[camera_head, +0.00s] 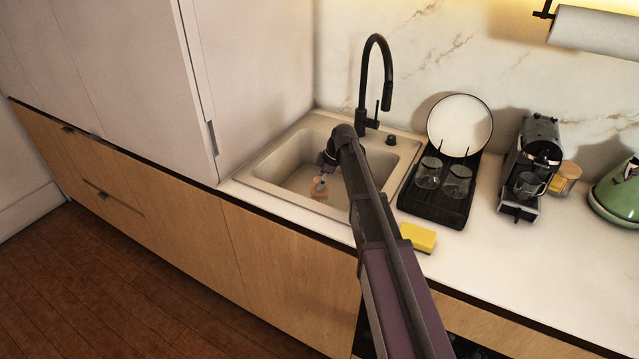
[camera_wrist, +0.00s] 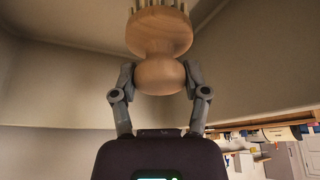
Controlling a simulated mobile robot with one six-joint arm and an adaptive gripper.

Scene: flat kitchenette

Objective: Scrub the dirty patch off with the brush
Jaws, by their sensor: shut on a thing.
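My gripper (camera_wrist: 158,85) is shut on the round knob of a wooden brush (camera_wrist: 159,32), which fills the top middle of the wrist view with its pale bristles at the upper edge. I cannot make out a dirty patch; the basin floor is partly hidden by my arm and gripper. Whether the bristles touch the basin is unclear.
A black faucet (camera_head: 388,75) arches behind the sink. A yellow sponge (camera_head: 418,237) lies on the counter right of my arm. A black dish rack (camera_head: 437,204) holds glasses and a white plate (camera_head: 460,125). A coffee machine (camera_head: 532,160) and green kettle (camera_head: 620,195) stand right. A tall cabinet (camera_head: 255,80) borders the sink's left.

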